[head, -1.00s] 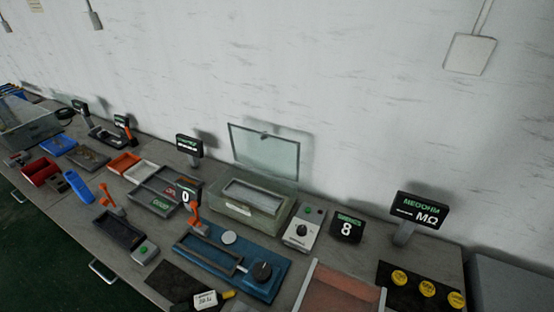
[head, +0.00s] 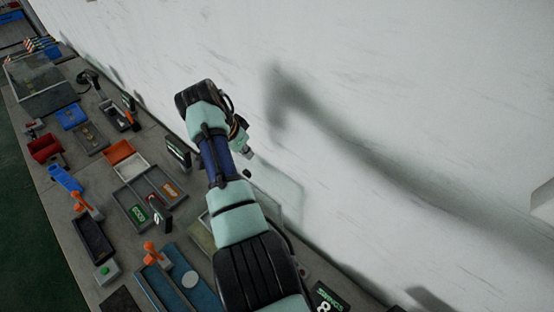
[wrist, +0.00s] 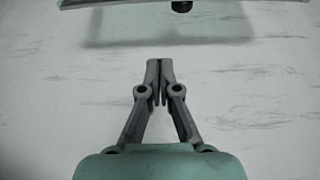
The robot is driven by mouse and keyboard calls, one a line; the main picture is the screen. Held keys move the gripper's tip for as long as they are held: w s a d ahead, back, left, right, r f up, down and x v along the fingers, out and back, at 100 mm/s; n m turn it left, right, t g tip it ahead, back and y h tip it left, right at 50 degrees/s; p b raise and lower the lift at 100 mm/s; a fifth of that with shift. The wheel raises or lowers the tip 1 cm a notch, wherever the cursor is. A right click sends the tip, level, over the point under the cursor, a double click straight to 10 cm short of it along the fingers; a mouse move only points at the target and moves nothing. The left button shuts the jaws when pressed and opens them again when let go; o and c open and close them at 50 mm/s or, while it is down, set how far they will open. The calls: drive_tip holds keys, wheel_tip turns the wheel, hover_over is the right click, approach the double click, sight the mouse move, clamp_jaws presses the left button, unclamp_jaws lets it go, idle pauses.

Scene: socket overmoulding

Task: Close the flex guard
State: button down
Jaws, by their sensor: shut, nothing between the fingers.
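The clear lid (head: 284,193), which I take to be the flex guard, stands raised at the wall side of its box (head: 203,236). My arm hides much of both in the head view. In the wrist view the lid (wrist: 120,29) crosses the top, with a dark round knob (wrist: 181,6) at its edge. My gripper (wrist: 154,62) is shut and empty, its fingertips together, with the lid above them in the picture and the white wall behind. No contact with the lid is visible. In the head view my gripper (head: 246,152) is small, near the lid's upper part.
The wall is close behind the bench. A small black display (head: 178,152) stands left of the box. A divided tray (head: 148,196) and a blue plate fixture (head: 182,280) with an orange-handled clamp lie left and in front. A springs display (head: 328,298) stands at lower right.

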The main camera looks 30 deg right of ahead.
drive_tip(key=b, duration=0.3)
approach(248, 174)
drive_tip(key=s+d+f, duration=0.1)
drive_tip(key=d+f, duration=0.3)
drive_tip(key=f, duration=0.1)
drive_tip(key=shift+s+a+f, duration=0.2)
drive_tip(key=shift+s+a, duration=0.15)
drive_tip(key=shift+a, duration=0.35)
